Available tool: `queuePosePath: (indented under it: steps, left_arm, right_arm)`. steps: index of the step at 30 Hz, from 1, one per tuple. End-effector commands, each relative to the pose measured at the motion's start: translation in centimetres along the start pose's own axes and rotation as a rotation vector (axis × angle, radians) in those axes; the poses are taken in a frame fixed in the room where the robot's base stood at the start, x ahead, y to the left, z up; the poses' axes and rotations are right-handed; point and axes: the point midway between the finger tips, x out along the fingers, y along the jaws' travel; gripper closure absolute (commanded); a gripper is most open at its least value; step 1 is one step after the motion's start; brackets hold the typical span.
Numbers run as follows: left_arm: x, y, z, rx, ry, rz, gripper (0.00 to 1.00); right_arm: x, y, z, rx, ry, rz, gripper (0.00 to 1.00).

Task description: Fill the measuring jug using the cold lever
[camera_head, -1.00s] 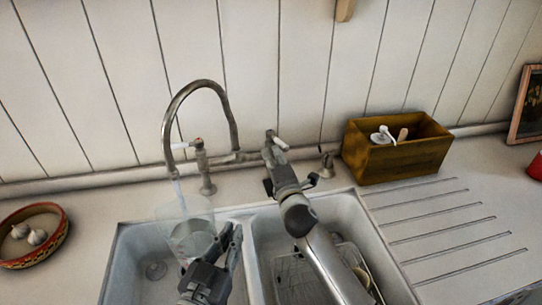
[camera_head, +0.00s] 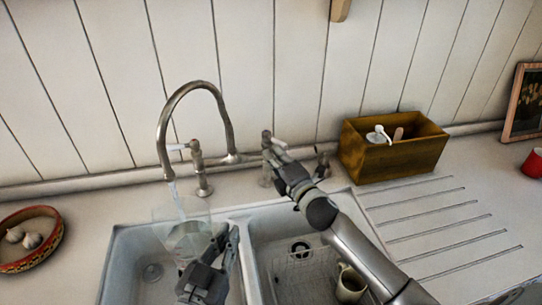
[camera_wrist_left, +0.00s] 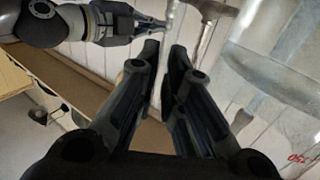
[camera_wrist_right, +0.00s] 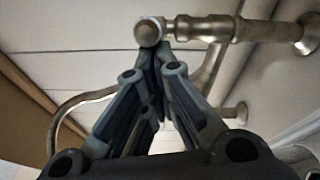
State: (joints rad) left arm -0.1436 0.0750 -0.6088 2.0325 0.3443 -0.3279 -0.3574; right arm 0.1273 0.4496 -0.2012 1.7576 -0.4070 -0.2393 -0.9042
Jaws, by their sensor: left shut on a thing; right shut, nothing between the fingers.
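The clear measuring jug (camera_head: 184,236) is over the left basin, under the spout of the metal tap (camera_head: 196,84). A thin stream of water (camera_head: 173,190) runs from the spout into the jug; the water level is hard to read. My left gripper (camera_head: 227,238) is shut on the jug's handle; the jug's clear wall (camera_wrist_left: 270,75) with red marks shows in the left wrist view. My right gripper (camera_head: 269,150) is shut and empty at the tap's right-hand lever (camera_head: 266,136), mostly covering it. In the right wrist view its fingertips (camera_wrist_right: 154,48) are close below the round metal end (camera_wrist_right: 149,31).
The right basin holds a wire rack (camera_head: 300,272) and a cream mug (camera_head: 350,284). A wooden box (camera_head: 395,158) with a white pump top stands right of the tap. A patterned bowl (camera_head: 30,240) with garlic is at far left. The ribbed drainer (camera_head: 440,225) is clear.

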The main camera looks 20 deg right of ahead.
Motion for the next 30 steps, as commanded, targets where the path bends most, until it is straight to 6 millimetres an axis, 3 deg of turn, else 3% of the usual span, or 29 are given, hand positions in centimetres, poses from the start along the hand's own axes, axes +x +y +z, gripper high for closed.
queuePosePath:
  steps: [8,18,30]
  left_arm:
    - [0.0,0.0,-0.3,0.004,0.007,-0.001,1.0]
    - [0.0,0.0,-0.3,0.003,0.007,-0.001,1.0]
    - [0.0,-0.1,-0.3,0.003,0.007,-0.001,1.0]
  right_arm:
    - [-0.1,-0.2,1.5,0.0,0.064,0.011,1.0]
    - [0.1,-0.6,3.5,0.011,0.359,0.067,1.0]
    - [0.6,-1.1,5.8,0.03,0.583,0.11,1.0]
